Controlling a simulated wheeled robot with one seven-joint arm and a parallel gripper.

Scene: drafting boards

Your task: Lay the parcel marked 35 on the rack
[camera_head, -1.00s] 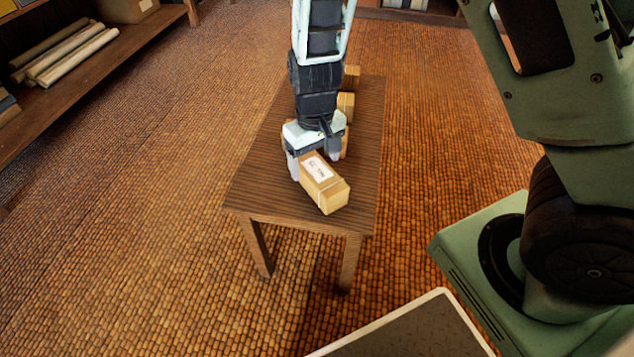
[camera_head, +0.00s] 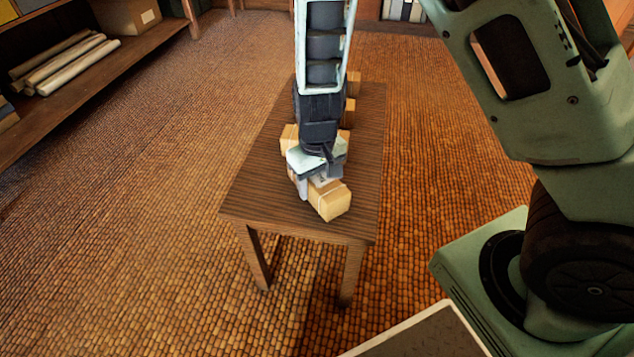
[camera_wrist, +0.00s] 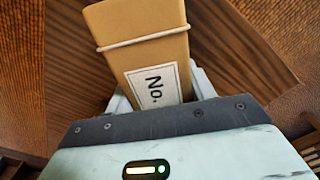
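A tan parcel (camera_head: 331,204) with a pale band lies near the front edge of the dark wooden table (camera_head: 262,192). In the wrist view the parcel (camera_wrist: 150,52) shows a white label reading "No."; its number is hidden by my gripper. My gripper (camera_head: 321,181) is down over the parcel's rear part, one finger on each side. I cannot tell whether the fingers press on it. Another parcel (camera_head: 289,138) sits behind my gripper, partly hidden. Two more parcels, one nearer (camera_head: 348,113) and one farther (camera_head: 354,82), stand toward the table's back. I cannot identify the rack for certain.
A wooden shelf (camera_head: 110,62) at the left holds rolled paper (camera_head: 65,62) and a box (camera_head: 127,15). A pale-rimmed grey panel (camera_head: 425,338) shows at the bottom, cut off by the frame. The woven floor left of the table is clear.

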